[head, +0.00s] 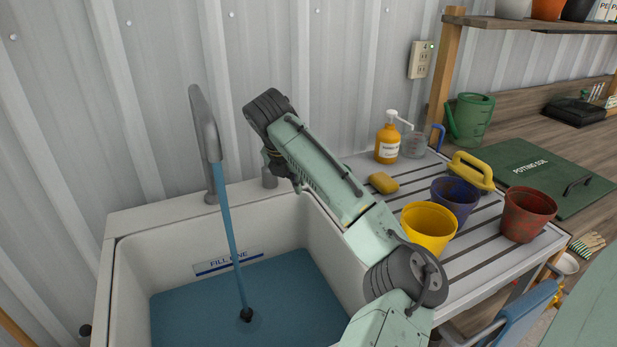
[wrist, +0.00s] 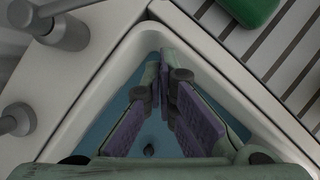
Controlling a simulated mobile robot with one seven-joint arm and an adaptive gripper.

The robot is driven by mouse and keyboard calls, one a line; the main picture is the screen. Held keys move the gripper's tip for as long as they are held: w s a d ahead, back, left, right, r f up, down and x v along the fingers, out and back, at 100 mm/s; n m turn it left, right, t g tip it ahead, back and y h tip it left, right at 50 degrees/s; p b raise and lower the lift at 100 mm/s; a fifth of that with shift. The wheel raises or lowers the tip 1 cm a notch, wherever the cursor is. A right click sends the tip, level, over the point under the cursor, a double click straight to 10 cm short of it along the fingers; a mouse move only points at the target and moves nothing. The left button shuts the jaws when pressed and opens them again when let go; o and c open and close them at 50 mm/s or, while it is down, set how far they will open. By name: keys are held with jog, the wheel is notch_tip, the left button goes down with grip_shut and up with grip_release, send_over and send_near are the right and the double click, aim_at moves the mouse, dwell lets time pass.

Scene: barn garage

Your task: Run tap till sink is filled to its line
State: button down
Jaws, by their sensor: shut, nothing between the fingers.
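The white sink (head: 130,265) holds blue water (head: 195,310). A "FILL LINE" label (head: 228,262) is on its back wall, and the water's edge lies at or just below the label's lower edge. The grey tap (head: 205,130) stands at the sink's back rim, and a blue stream (head: 232,235) runs from its spout into the water. A short grey post, seemingly the tap's handle (head: 269,178), stands right of it, close to my gripper. My gripper (wrist: 167,62) is shut and empty, its fingers over the sink in the wrist view; in the head view my arm mostly hides it.
A slatted drainboard (head: 480,240) right of the sink holds a soap bottle (head: 388,143), a yellow sponge (head: 384,182), a yellow pot (head: 430,225), a blue pot (head: 455,197) and a red pot (head: 527,213). A corrugated wall (head: 150,90) stands close behind the tap.

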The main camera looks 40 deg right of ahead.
jog(key=b+v, duration=0.2)
jog(key=v, duration=0.8)
jog(key=shift+a, duration=0.1)
dwell(5.0)
